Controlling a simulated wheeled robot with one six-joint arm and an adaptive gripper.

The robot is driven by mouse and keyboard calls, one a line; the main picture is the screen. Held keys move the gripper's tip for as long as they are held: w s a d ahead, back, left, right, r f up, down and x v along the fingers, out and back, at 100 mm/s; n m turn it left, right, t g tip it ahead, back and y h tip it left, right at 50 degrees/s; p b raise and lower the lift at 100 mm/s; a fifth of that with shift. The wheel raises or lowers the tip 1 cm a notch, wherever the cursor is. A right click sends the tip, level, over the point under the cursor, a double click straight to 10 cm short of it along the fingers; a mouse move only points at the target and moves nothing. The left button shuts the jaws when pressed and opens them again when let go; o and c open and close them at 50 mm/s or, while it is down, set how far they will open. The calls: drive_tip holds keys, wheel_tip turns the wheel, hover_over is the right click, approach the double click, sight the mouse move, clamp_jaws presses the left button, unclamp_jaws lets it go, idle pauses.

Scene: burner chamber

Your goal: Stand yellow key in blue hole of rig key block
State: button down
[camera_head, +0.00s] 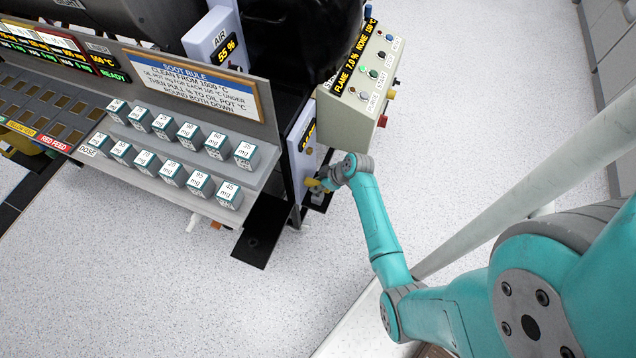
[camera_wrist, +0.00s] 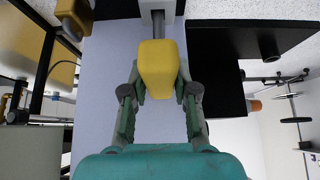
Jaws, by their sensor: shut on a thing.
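My gripper (camera_head: 325,183) is beside the pale blue panel at the right end of the machine. In the wrist view its fingers (camera_wrist: 159,92) are closed around the lower part of a yellow block-like piece (camera_wrist: 158,62). The same yellow piece (camera_head: 312,183) shows small at the fingertips in the head view. A grey part meets its upper end, and the pale panel (camera_wrist: 105,60) lies behind it. I cannot tell whether this piece is the yellow key or a yellow handle on the panel. I cannot make out the rig key block or a blue hole.
A dosing shelf (camera_head: 165,165) with several labelled cubes stands left of the gripper. A beige control box (camera_head: 360,95) with buttons is just above it. A black plate (camera_head: 262,232) lies below the panel. The speckled floor (camera_head: 250,310) in front is clear.

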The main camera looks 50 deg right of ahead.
drive_tip(key=shift+f, duration=0.95)
drive_tip(key=c, duration=0.8)
unclamp_jaws()
drive_tip(key=shift+s, duration=0.1)
drive_tip(key=v, duration=1.1)
drive_tip(key=shift+r, duration=0.4)
drive_tip(key=shift+s, duration=0.15)
